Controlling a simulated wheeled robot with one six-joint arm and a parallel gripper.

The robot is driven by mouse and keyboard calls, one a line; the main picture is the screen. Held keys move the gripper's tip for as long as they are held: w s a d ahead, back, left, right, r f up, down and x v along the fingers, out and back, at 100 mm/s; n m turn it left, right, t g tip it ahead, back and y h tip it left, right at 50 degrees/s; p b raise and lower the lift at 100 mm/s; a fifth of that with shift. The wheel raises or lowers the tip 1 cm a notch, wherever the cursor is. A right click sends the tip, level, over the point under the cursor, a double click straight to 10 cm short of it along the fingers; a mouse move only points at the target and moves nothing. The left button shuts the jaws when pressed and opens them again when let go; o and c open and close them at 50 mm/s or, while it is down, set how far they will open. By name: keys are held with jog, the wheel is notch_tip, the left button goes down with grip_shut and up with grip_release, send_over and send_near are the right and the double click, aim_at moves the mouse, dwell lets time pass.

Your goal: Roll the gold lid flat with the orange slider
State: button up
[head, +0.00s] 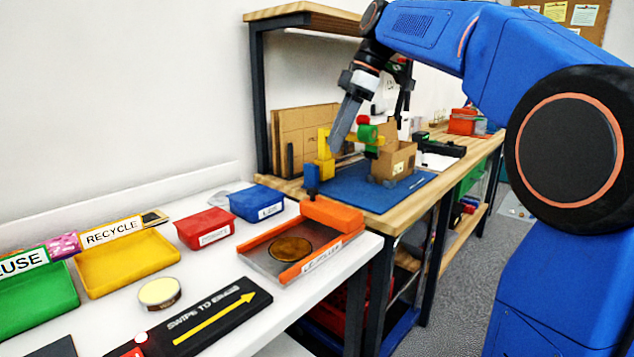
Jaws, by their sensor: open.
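The gold lid (291,248), a round brownish-gold disc, lies on the grey metal bed of the roller station (262,262). The orange slider (332,214) is a block across the back right end of that bed, apart from the lid. Orange rails run along the bed's sides. My gripper (342,140) hangs above the blue mat on the wooden bench, behind and above the slider. It is open, touches neither slider nor lid, and I see nothing held in it. Its fingers overlap in this view, so their gap is hidden.
Red (205,228) and blue (257,204) bins stand left of the roller station. Yellow (128,262) and green (38,298) trays are further left. A round tin (160,293) and a black swipe strip (200,318) lie in front. A cardboard box (394,158) stands near my gripper.

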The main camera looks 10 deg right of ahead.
aim_at(314, 189)
jog(key=x, duration=1.2)
jog(key=shift+d, duration=0.1)
